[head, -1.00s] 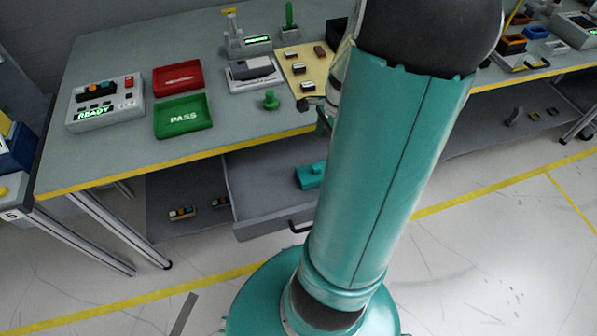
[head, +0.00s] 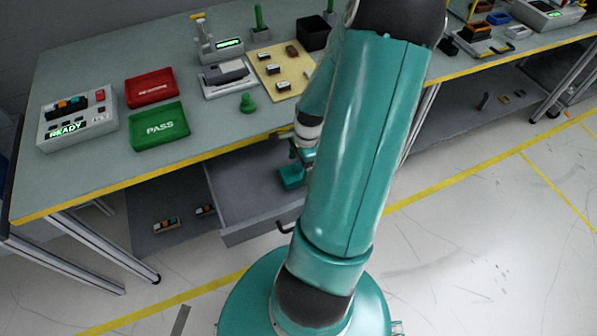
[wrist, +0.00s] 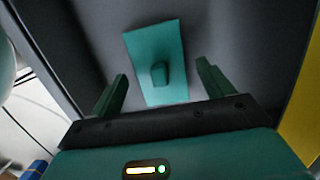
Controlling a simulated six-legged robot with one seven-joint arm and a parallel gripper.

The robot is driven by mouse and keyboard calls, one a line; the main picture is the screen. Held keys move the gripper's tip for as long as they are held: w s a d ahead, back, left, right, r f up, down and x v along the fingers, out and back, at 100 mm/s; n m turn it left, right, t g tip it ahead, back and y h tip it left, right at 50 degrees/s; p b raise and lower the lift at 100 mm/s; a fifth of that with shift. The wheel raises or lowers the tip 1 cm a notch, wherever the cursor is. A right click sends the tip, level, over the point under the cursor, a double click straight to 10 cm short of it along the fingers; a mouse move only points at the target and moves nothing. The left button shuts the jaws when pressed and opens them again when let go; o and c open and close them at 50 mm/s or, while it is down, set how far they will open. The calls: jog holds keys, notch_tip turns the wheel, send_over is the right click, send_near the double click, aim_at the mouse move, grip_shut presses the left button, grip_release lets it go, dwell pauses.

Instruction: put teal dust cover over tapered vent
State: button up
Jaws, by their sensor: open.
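The teal dust cover (head: 290,178) lies in the open drawer under the workbench. In the wrist view it is a flat rectangular cover (wrist: 143,48) with a raised knob in its middle. My gripper (wrist: 161,70) is open and empty; its two fingers stand apart on either side of the knob, apparently above the cover. In the head view my gripper (head: 303,153) is just over the cover, partly hidden by my own arm. I cannot pick out the tapered vent with certainty; a grey module (head: 228,76) with a sloped block stands on the bench.
The open drawer (head: 240,205) has walls around the cover. The bench's yellow edge (head: 150,172) is above it. On the bench are a red tray (head: 152,90), a green PASS tray (head: 159,127), a READY box (head: 75,120), a green knob (head: 247,103) and a beige board (head: 272,68).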

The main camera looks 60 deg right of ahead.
aim_at(299, 165)
jog(key=f, duration=0.3)
jog(key=shift+w+a+f, duration=0.1)
jog(key=shift+a, duration=0.15)
jog(key=shift+c, duration=0.4)
jog(key=c, duration=0.8)
jog(key=shift+c, duration=0.2)
jog(key=shift+r, duration=0.2)
